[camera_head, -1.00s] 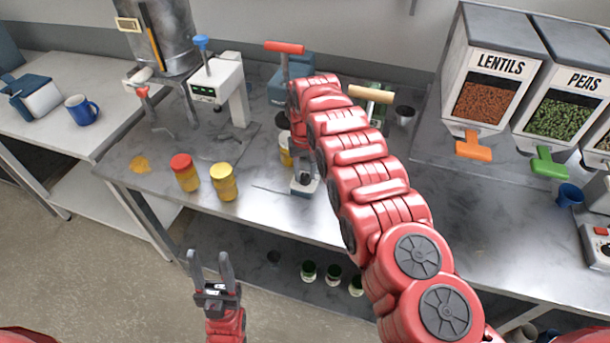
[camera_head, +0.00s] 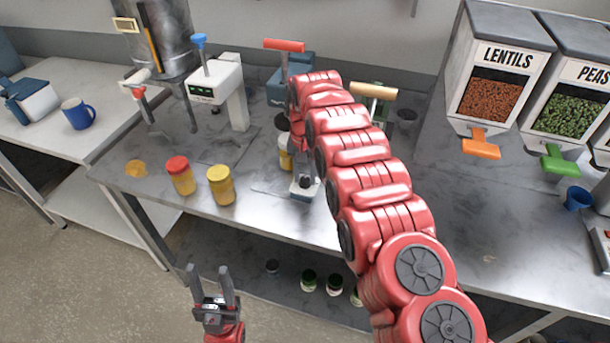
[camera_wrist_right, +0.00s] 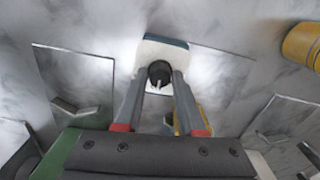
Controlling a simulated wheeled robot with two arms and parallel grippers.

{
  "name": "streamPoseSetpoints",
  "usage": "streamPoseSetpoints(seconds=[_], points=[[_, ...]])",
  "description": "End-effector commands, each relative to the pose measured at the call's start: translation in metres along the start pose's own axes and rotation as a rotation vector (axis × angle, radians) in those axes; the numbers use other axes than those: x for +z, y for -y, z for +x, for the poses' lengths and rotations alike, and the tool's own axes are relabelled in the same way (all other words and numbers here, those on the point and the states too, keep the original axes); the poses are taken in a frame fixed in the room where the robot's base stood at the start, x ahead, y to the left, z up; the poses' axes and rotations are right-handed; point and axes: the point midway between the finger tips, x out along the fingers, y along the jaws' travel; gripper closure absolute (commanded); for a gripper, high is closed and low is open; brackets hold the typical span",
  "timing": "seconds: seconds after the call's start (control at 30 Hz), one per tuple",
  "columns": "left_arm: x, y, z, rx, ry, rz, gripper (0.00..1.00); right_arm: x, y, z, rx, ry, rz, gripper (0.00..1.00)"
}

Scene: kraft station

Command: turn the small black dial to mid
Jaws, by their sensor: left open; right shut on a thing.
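The small black dial (camera_wrist_right: 159,72) sits on a small white box with a blue edge (camera_wrist_right: 165,45). In the wrist view a pale mark on the dial points down toward my gripper. In the head view the box (camera_head: 303,193) stands near the front edge of the steel bench, partly hidden by my right arm. My right gripper (camera_wrist_right: 160,80) reaches down over the box, with its two fingers shut on the sides of the dial. My left gripper (camera_head: 211,283) is open and empty, low in front of the bench.
A red-lidded jar (camera_head: 180,176) and a yellow-lidded jar (camera_head: 221,186) stand left of the box on the bench (camera_head: 250,212). A white dispenser (camera_head: 218,90) stands behind them. Lentil (camera_head: 490,100) and pea (camera_head: 570,112) bins are at right. Several pots are on the lower shelf.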

Motion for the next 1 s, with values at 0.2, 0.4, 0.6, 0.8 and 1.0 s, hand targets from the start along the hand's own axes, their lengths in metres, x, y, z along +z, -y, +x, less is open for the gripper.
streamPoseSetpoints(seconds=[0.2,0.4,0.6,0.8,1.0], points=[[0.0,0.0,0.0,0.0,0.0,0.0,0.5,-0.001,0.0,-0.001,-0.001,-0.003,0.0,0.51],[0.0,0.0,0.0,0.0,0.0,0.0,0.5,-0.001,0.0,-0.001,-0.001,-0.001,-0.001,0.32],[0.0,0.0,0.0,0.0,0.0,0.0,0.5,0.0,0.0,-0.001,0.0,-0.001,-0.001,0.32],[0.001,0.0,-0.008,0.0,0.0,0.0,0.5,-0.001,0.0,-0.019,-0.001,-0.002,-0.001,0.32],[0.003,-0.001,-0.016,0.0,0.0,0.0,0.5,-0.002,0.0,-0.053,-0.003,-0.006,0.0,0.32]])
